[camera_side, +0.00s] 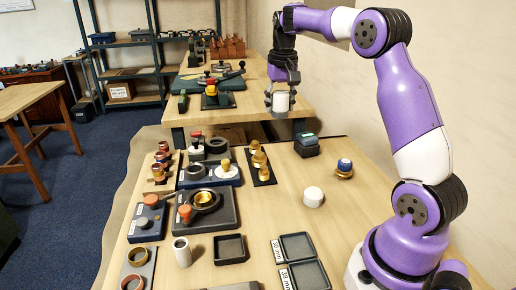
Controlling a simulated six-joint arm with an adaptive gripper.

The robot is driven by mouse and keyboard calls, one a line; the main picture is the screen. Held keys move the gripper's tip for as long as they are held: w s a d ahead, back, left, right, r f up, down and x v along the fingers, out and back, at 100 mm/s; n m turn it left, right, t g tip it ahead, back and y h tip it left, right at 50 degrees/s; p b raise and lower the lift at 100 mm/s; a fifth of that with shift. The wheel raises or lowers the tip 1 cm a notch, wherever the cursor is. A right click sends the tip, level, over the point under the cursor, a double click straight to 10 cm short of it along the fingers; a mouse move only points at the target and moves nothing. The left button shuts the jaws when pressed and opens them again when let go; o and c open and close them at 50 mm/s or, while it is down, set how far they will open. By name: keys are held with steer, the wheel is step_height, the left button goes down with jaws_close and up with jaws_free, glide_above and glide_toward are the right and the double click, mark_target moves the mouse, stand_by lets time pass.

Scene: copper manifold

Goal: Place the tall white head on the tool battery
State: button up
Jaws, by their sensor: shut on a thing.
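My gripper (280,94) hangs down from my arm, shut on a white cylinder that looks like the tall white head (281,103). It holds the head upright in the air, with no contact below that I can see. A dark block with a greenish top (306,146), probably the tool battery, sits on the bench beneath, a little to the right in the picture. Its top looks free. The depth gap between head and block is hard to judge.
A dark strip with gold pieces (261,163) lies left of the block.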

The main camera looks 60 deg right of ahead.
steer(key=shift+d+r+m, duration=0.2)
steer(key=shift+d+m, duration=0.3)
steer(key=shift+d, duration=0.5)
glide_above(307, 134)
steer(key=f, duration=0.6)
steer(key=shift+s+a+f, duration=0.2)
steer(key=shift+a+f, duration=0.1)
steer(key=shift+a, duration=0.05)
steer(key=shift+f, duration=2)
steer(key=shift+f, duration=0.1)
steer(key=o, duration=1.2)
